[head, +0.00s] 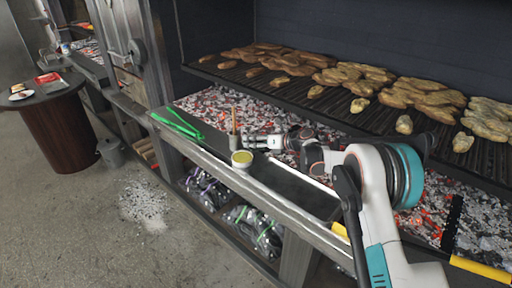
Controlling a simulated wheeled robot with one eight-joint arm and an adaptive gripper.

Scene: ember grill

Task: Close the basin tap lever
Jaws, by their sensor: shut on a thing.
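I see no basin and no tap lever in the head view. My gripper (249,141) is above the front ledge of the grill, pointing left. It is shut on a slim brown upright thing (234,139), perhaps a brush with a wooden handle. Its lower end is close to a small bowl (242,161) with yellow-green contents on the ledge. At this size I cannot tell whether it touches the bowl.
Green tongs (178,125) lie on the ledge (285,186) to the left. Glowing coals (225,104) and a grate with browned meat (345,75) are behind. Wrapped bags (255,229) sit below.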

